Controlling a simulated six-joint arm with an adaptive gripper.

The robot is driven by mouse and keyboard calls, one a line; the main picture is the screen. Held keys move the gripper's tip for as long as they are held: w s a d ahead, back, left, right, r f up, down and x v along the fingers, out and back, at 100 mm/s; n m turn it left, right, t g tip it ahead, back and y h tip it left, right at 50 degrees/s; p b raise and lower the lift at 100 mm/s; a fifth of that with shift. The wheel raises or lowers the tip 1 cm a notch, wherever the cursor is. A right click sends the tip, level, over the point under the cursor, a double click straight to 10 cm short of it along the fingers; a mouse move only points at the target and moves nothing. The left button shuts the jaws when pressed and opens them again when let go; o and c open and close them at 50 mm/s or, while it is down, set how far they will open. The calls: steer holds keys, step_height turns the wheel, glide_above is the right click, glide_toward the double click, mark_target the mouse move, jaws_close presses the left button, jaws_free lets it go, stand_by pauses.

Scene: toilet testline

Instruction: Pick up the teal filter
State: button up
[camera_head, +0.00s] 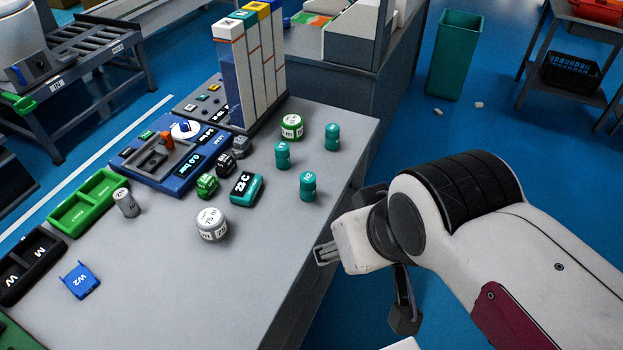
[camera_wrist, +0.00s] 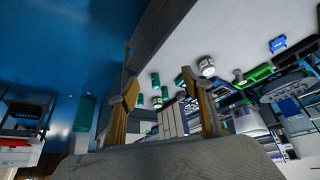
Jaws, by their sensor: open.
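Several teal items stand on the grey table; I cannot tell which one is called the filter. Three are upright, waisted teal cylinders: a near one (camera_head: 308,187), a left one (camera_head: 283,156) and a far right one (camera_head: 332,138). A teal block with a black label (camera_head: 246,188) lies left of them. In the wrist view, small teal cylinders (camera_wrist: 155,80) show between and beyond the fingers. My gripper (camera_head: 326,254) is by the table's right edge, nearer the camera than the cylinders and apart from them. It is open and empty in the wrist view (camera_wrist: 160,84).
A white round container (camera_head: 212,225) and a green-banded one (camera_head: 291,127) stand near the teal items. Dark and green weights (camera_head: 226,163) stand left. Tall white boxes (camera_head: 250,70) rise behind. The table's front middle is clear.

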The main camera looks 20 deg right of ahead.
steer(key=shift+w, duration=0.15)
steer(key=n+t, duration=0.3)
steer(key=t, duration=0.3)
glide_above(312, 186)
steer(key=s, duration=0.4)
step_height(312, 186, down, 11)
steer(key=shift+w+d+f+t+y, duration=0.1)
steer(key=shift+w+f+t+y, duration=0.4)
steer(key=shift+f, duration=1.4)
steer(key=shift+w+d+f+t+y, duration=0.1)
steer(key=shift+w+f+t+y, duration=0.45)
steer(key=shift+f, duration=1.4)
steer(key=shift+w+f+t+y, duration=0.2)
steer(key=shift+f+t, duration=0.55)
steer(key=shift+f, duration=1.15)
steer(key=shift+s+d+f+t, duration=0.1)
steer(key=shift+s+f+t, duration=0.6)
steer(key=shift+s+f, duration=0.25)
steer(key=shift+s+d+f+m+t, duration=0.2)
steer(key=shift+s+f+m+t, duration=0.15)
steer(key=shift+s, duration=0.2)
steer(key=shift+s+d+f+m+t, duration=0.15)
steer(key=shift+s+f+m+t, duration=0.1)
steer(key=shift+s+m, duration=0.25)
